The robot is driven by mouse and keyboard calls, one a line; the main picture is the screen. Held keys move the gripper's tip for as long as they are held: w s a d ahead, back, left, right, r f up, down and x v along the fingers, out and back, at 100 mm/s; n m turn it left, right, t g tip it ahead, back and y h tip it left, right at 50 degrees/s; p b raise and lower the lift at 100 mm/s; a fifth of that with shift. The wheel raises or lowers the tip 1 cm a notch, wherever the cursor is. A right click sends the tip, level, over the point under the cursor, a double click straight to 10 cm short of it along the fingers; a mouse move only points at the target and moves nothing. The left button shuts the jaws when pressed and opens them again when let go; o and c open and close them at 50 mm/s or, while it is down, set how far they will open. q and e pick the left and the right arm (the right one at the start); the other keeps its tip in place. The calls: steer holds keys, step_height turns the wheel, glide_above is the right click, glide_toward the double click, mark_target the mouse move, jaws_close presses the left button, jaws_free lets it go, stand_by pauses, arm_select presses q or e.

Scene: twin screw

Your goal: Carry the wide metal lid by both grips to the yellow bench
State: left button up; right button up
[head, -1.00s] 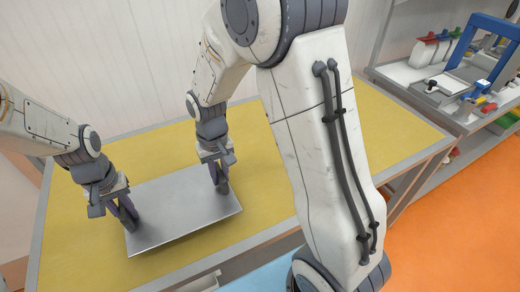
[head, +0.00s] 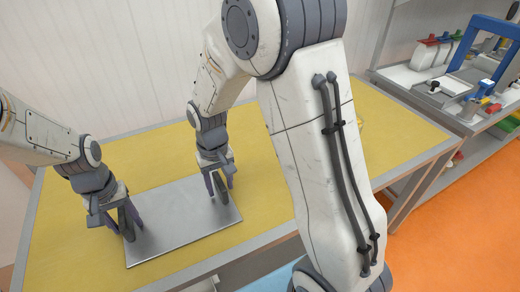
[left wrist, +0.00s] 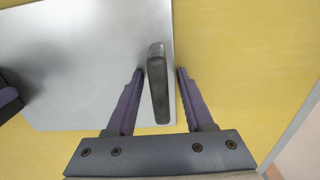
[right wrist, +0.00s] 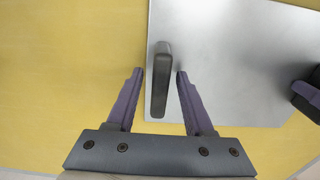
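The wide metal lid (head: 178,222) is a flat grey rectangular plate lying on the yellow bench (head: 385,130), near its front edge. My left gripper (head: 127,220) is around the lid's left grip. In the left wrist view this dark upright grip (left wrist: 157,85) stands between spread fingers, with a gap on both sides. My right gripper (head: 219,188) is around the other grip. In the right wrist view that grip (right wrist: 161,80) also stands between open fingers, apart from both. The grips are mostly hidden by the fingers in the head view.
A shelf unit (head: 445,85) with bottles and a blue frame (head: 478,45) stands at the right. The orange floor (head: 460,220) lies in front of it. A pale wall (head: 120,60) is behind the bench.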

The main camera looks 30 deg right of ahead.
arm_select(q)
step_height(320, 180, up, 12)
steer(key=shift+f, duration=0.15)
arm_select(e)
steer(key=shift+r, duration=0.15)
step_height(320, 180, up, 12)
stand_by(0.5)
stand_by(0.3)
